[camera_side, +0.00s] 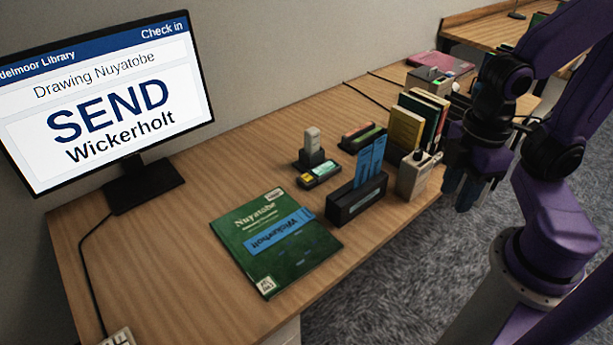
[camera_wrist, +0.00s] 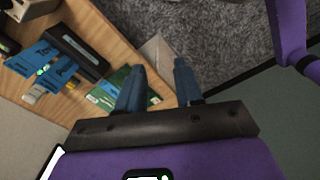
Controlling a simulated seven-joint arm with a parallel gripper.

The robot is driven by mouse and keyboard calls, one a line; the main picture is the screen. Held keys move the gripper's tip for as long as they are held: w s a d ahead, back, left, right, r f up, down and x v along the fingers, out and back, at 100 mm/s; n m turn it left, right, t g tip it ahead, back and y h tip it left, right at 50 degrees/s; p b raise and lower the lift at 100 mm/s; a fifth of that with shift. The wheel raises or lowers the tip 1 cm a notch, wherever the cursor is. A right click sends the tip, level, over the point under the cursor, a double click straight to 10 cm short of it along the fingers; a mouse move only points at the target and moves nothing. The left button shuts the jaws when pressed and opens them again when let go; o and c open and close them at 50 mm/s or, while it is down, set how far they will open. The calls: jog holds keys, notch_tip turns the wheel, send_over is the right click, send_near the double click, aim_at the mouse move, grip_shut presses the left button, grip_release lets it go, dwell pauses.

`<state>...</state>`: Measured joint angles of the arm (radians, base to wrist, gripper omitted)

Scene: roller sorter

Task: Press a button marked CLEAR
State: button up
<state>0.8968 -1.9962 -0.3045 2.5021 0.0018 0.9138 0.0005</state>
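No lettering reading CLEAR is legible in either view. A small dark device with yellow and green faces (camera_side: 320,174) lies on the desk near its middle; any marking on it is too small to read. A light grey box with small knobs on top (camera_side: 414,178) stands at the desk's front edge. My gripper (camera_side: 466,190) points down, just right of that box and beyond the desk edge. In the wrist view its two blue fingers (camera_wrist: 160,80) are apart with nothing between them.
A monitor (camera_side: 105,100) shows "SEND Wickerholt". A green book (camera_side: 285,262) with a blue Wickerholt slip lies flat. A black holder (camera_side: 356,199) bears blue slips. Upright books (camera_side: 418,122) stand behind the grey box. The desk (camera_side: 190,222) is clear left of the green book.

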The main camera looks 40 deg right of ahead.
grip_shut()
dwell(1.6)
